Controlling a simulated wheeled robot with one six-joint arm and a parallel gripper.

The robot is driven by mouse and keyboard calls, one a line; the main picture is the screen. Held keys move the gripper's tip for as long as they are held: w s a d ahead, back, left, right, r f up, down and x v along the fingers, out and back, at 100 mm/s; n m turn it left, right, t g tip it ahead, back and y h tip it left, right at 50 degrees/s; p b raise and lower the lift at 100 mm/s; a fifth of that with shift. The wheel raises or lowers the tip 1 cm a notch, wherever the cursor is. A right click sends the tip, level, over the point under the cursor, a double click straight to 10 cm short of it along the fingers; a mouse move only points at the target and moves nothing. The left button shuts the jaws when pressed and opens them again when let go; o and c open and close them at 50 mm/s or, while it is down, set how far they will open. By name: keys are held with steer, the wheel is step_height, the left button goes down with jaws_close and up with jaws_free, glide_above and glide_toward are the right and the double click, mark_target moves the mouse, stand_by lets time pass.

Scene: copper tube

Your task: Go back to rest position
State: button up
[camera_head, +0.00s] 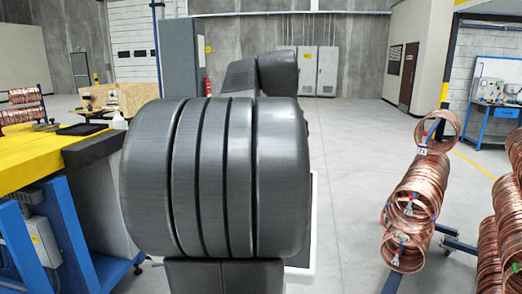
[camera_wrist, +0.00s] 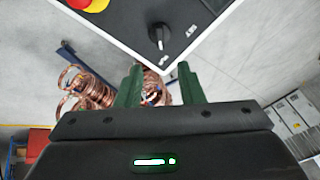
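In the wrist view, my gripper (camera_wrist: 158,82) shows two green fingers standing well apart, with nothing visibly held between them. Copper tube coils (camera_wrist: 90,88) hang behind and to the left of the fingers, and more copper shows in the gap between them, farther off. In the head view, a row of copper coils (camera_head: 412,205) hangs on a blue stand at the right, with tags on some coils. My own grey arm fills the middle of the head view and hides what is behind it; my gripper does not show there.
A yellow-topped workbench (camera_head: 30,158) with blue legs stands close at the left. More copper coils (camera_head: 488,255) hang at the right edge. A blue table (camera_head: 492,112) stands at the back right. Grey floor (camera_head: 350,160) is open between my arm and the coils.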

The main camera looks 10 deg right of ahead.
steer(key=x, duration=1.3)
steer(key=shift+p, duration=0.4)
steer(key=shift+s, duration=0.1)
steer(key=v, duration=1.4)
steer(key=x, duration=1.4)
steer(key=n, duration=1.2)
steer(key=shift+y+p, duration=0.3)
steer(key=shift+y, duration=0.1)
steer(key=shift+n, duration=0.3)
